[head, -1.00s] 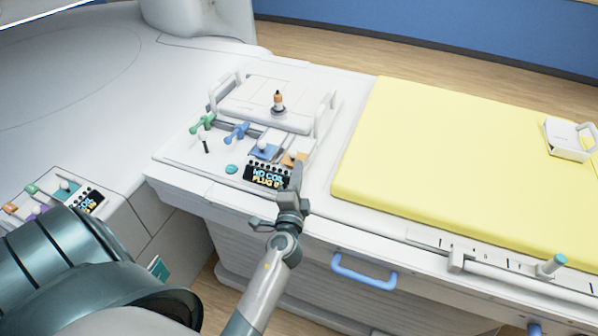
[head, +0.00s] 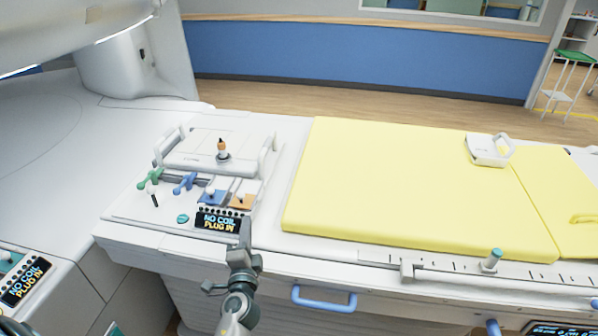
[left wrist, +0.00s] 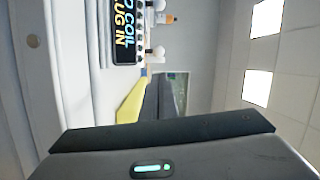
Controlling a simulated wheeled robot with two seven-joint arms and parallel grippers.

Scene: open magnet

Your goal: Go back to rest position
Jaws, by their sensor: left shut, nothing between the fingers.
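My left gripper (head: 243,236) is shut and empty in the head view. It points up, in front of the console on the white table end, with its tip beside the lower right of the black display (head: 218,221). The display reads "NO COIL PLUG IN", and part of it also shows in the left wrist view (left wrist: 125,30). Around the display are a green lever (head: 151,180), a blue lever (head: 185,183), a blue socket block (head: 212,196) and an orange one (head: 241,201). My right gripper is in neither view.
A yellow mattress (head: 380,190) covers the table to the right, with a white handled coil (head: 488,149) on it. A blue handle (head: 324,298) sticks out from the table's front. A teal-topped peg (head: 492,260) stands on the side rail. The wood floor (head: 380,108) behind is open.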

